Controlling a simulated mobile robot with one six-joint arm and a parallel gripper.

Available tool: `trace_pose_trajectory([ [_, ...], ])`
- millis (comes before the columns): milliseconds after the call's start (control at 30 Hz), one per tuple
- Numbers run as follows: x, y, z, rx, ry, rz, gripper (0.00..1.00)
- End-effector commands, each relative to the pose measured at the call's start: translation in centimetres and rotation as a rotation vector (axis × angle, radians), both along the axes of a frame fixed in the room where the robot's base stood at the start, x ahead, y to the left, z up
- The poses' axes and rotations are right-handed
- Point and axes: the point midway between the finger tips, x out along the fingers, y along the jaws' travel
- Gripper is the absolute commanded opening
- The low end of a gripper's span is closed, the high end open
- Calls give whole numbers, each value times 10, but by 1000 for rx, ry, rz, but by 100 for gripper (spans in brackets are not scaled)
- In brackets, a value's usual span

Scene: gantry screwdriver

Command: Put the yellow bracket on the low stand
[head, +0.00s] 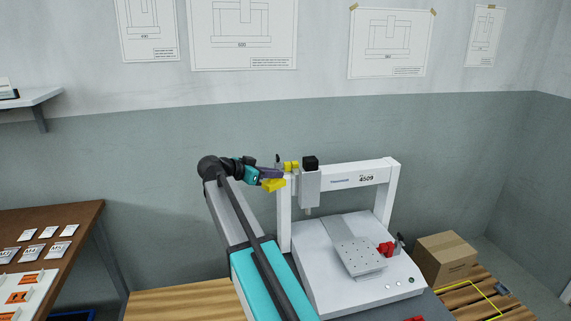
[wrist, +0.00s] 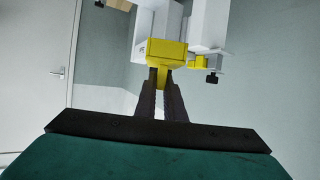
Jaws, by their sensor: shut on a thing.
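My gripper (head: 272,174) is shut on the yellow bracket (head: 273,185), raised beside the upper left of the white gantry frame. In the wrist view the bracket (wrist: 165,54) sits at the tips of my gripper's fingers (wrist: 160,84), its lower tab between them. A smaller yellow part (head: 291,166) with a dark knob is on or near the gantry, right of the bracket. I see no thing that I can surely name as the low stand. A grey perforated plate (head: 356,247) is tilted on the machine's white base.
A cardboard box (head: 446,257) and a wooden pallet (head: 472,299) are farther right. A bench with labelled bags (head: 40,250) is at left.

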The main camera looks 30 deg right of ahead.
Motion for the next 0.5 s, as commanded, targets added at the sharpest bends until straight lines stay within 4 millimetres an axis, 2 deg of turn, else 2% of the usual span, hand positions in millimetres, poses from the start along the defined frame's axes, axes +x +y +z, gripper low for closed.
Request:
trace_pose_trajectory([
  [33, -5, 10, -6, -1, -1, 40, 0],
  [200, -2, 38, -21, 0, 0, 182, 0],
  [500, 0, 94, -40, 0, -1, 460, 0],
])
